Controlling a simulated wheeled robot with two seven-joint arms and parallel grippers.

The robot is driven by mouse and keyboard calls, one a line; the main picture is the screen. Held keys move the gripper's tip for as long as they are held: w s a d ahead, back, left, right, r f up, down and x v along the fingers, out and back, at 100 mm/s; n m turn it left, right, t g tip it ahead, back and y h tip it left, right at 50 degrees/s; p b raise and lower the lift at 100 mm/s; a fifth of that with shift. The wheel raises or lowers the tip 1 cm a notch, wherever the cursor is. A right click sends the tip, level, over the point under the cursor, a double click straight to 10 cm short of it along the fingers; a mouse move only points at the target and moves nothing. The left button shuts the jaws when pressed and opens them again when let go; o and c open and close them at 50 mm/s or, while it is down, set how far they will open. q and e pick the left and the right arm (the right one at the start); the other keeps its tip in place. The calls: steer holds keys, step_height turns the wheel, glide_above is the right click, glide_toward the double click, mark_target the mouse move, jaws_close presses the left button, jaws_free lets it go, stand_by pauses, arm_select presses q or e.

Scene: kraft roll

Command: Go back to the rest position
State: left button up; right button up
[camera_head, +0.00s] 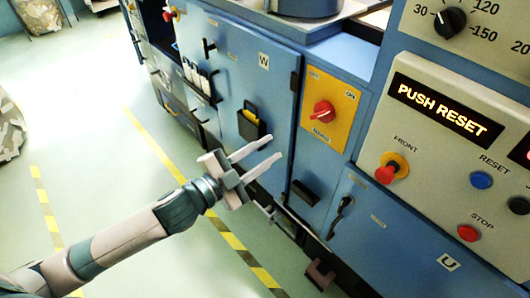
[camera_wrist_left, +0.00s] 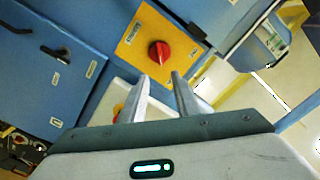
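My left gripper (camera_head: 262,156) reaches in from the lower left in the head view, in front of the blue cabinet. Its two fingers are spread apart with nothing between them. In the left wrist view the fingers (camera_wrist_left: 160,84) also stand apart and empty, pointing toward a red rotary switch (camera_wrist_left: 159,52) on a yellow plate (camera_wrist_left: 133,44). I cannot tell the exact distance to the switch. The switch also shows in the head view (camera_head: 323,111), right of and above the gripper, apart from it. My right gripper is in neither view.
The blue cabinet (camera_head: 232,70) fills the middle and right. Its control panel has a lit PUSH RESET display (camera_head: 438,107), a red knob (camera_head: 386,173), a blue reset button (camera_head: 481,180) and a red stop button (camera_head: 468,233). Open floor (camera_head: 85,120) with yellow striped lines lies left.

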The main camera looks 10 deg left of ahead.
arm_select(q)
steer(key=shift+f, duration=0.1)
stand_by(0.4)
